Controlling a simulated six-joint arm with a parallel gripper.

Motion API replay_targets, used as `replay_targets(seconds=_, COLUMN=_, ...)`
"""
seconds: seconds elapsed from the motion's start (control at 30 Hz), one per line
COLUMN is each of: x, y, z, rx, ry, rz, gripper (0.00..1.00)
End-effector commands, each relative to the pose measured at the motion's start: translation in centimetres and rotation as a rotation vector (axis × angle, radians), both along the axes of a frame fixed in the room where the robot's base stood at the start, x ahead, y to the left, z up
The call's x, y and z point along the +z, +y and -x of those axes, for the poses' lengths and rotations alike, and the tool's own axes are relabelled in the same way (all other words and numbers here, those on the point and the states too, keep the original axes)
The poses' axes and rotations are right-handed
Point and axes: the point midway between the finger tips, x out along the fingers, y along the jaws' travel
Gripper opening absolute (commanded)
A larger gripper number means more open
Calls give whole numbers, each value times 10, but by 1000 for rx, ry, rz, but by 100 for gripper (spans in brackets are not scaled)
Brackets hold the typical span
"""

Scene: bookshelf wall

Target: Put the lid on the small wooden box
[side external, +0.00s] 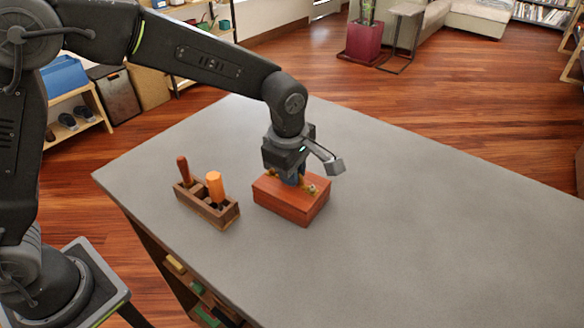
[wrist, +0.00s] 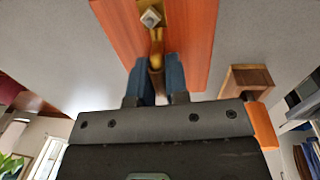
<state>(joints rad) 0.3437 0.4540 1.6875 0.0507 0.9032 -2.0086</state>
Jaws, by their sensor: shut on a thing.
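The small reddish wooden box (side external: 288,209) stands on the grey table in the side view. Its lid (side external: 283,193) lies over the box top, seemingly lined up with it; no clear gap shows between them. My gripper (side external: 291,182) points straight down over the lid. In the wrist view my gripper (wrist: 158,82) has its blue fingers shut on the lid's brass handle (wrist: 156,45). The lid (wrist: 195,40) fills the upper middle there and hides the box below it.
A dark wooden tool caddy (side external: 228,217) with an orange-handled tool (side external: 214,186) and a red-brown-handled tool (side external: 183,169) stands close left of the box. The grey table (side external: 430,230) is clear to the right.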

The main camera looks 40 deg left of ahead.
Motion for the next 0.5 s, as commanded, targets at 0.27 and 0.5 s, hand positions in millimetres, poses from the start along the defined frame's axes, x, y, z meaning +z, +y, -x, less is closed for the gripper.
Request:
replay_targets(seconds=0.27, x=0, y=0, z=0, rx=0, ry=-1, rz=0, gripper=17)
replay_targets(seconds=0.5, x=0, y=0, z=0, rx=0, ry=0, rz=0, gripper=40)
